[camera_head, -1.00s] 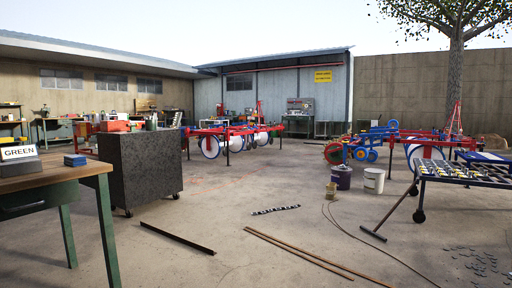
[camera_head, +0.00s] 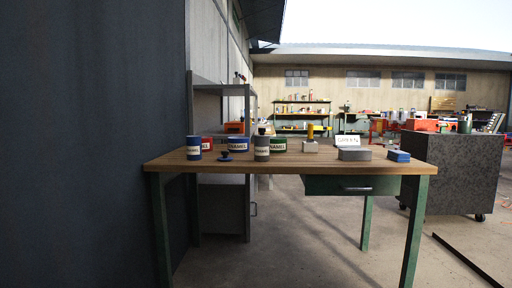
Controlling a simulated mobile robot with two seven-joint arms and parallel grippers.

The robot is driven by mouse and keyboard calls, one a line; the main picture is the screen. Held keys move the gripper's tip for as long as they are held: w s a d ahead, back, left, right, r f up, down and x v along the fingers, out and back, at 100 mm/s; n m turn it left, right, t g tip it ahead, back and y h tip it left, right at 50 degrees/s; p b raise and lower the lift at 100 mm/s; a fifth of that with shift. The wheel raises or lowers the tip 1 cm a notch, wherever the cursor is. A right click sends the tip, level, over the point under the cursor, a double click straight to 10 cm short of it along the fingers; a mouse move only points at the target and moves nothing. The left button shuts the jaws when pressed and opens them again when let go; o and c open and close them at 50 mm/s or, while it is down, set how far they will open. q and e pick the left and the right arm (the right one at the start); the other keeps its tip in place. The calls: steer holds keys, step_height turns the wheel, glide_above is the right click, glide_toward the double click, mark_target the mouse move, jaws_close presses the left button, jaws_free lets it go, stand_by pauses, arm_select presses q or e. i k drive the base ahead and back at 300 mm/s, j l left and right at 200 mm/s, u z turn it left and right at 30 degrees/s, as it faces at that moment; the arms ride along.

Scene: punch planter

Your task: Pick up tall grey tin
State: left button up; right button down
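A tall grey tin (camera_head: 262,147) with a dark top and a pale label stands upright on the wooden-topped workbench (camera_head: 300,166), left of the bench's middle. A blue enamel tin (camera_head: 237,143) and a green enamel tin (camera_head: 278,146) stand close beside or behind the grey tin. A red tin (camera_head: 207,142) is partly hidden behind the blue one. Neither of my grippers is in view.
A small blue object (camera_head: 226,156) lies left of the grey tin. A grey box (camera_head: 354,154) and a blue block (camera_head: 399,156) sit toward the bench's right end. A dark wall (camera_head: 90,140) closes the left side; a dark cabinet (camera_head: 453,172) stands right. The floor in front is clear.

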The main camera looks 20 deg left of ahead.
mark_target(261, 145)
steer(key=u, duration=0.75)
